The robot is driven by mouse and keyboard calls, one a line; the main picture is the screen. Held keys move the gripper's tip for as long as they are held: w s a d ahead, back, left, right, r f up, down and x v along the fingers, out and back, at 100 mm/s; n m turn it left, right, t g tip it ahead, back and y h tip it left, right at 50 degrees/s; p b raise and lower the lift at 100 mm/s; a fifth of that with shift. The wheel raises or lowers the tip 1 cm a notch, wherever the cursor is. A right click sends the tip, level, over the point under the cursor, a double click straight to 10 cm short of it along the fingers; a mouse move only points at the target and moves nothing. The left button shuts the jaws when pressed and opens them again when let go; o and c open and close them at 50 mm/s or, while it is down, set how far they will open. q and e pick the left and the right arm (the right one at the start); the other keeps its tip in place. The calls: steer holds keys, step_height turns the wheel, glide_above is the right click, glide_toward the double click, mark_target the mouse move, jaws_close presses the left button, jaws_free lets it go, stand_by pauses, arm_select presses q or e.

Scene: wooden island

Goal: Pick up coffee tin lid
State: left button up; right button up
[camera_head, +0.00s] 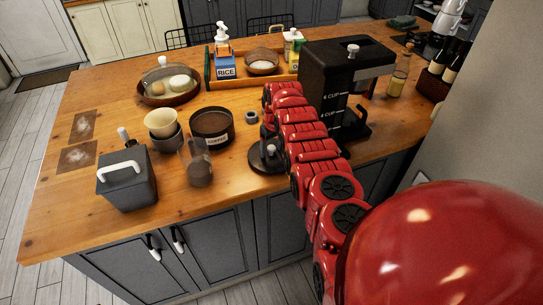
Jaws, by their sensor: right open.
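The coffee tin (212,128) is a dark round canister with a label, standing on the wooden island with its top open. A dark round lid with a knob (262,165) lies to the right of the tin, near the island's front edge. My right arm reaches in from the lower right and partly covers the lid's right side. My right gripper (267,138) is at the lid's knob, small and partly hidden by the red arm. It is open; whether it touches the knob I cannot tell. My left gripper is not in view.
A glass jar (198,165), stacked pale cups (162,124) and a dark grey box with a white handle (126,178) stand left of the lid. A black coffee maker (330,85) stands behind my arm. A wooden tray (209,72) is at the back.

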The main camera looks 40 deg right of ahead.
steer(key=shift+c, duration=0.3)
jaws_close()
steer(key=shift+r, duration=0.15)
